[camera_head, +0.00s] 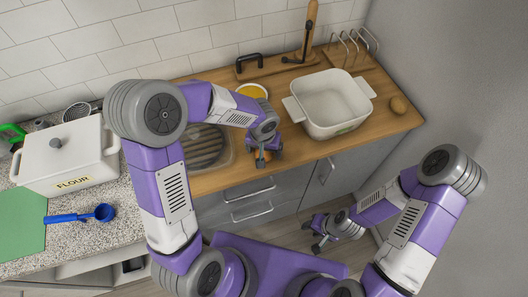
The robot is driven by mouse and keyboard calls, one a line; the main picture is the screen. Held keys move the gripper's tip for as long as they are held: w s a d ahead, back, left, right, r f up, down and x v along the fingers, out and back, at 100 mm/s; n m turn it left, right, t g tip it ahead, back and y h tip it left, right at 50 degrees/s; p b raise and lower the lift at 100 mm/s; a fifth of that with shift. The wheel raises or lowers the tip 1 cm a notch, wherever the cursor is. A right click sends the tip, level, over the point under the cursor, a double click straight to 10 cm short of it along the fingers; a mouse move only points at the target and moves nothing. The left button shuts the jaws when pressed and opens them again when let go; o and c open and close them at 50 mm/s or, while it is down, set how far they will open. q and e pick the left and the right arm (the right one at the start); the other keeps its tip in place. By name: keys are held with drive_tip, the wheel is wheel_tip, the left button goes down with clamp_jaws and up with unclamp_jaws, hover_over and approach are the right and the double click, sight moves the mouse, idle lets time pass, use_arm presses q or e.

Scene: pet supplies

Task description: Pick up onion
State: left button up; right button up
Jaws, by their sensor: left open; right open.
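My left gripper (263,160) is open and points down near the front edge of the wooden counter, just right of the sink. A small orange-brown rounded thing (264,154), perhaps the onion, shows at its fingers and is mostly hidden by them. I cannot tell if the fingers touch it. My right gripper (315,238) is open and empty, low in front of the grey cabinets.
A white baking dish (332,103) stands right of my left gripper, with a bowl of yellow contents (252,91) behind the gripper. A toast rack (352,46) is at the back. A flour bin (68,158), blue scoop (82,215) and green board (22,222) are at left.

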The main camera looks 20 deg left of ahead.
use_arm(q)
drive_tip(key=c, duration=1.2)
drive_tip(key=shift+r, duration=0.1)
drive_tip(key=shift+r, duration=0.3)
wheel_tip(320, 180, up, 9)
drive_tip(key=shift+f+p, duration=0.15)
drive_tip(key=shift+p, duration=0.85)
drive_tip(key=w+d+r+p, duration=0.7)
drive_tip(key=w+p, duration=0.2)
drive_tip(key=w, duration=0.2)
drive_tip(key=w+d+f+p, duration=0.2)
drive_tip(key=w+d+p, duration=0.4)
drive_tip(key=w, duration=0.3)
drive_tip(key=shift+f, duration=0.2)
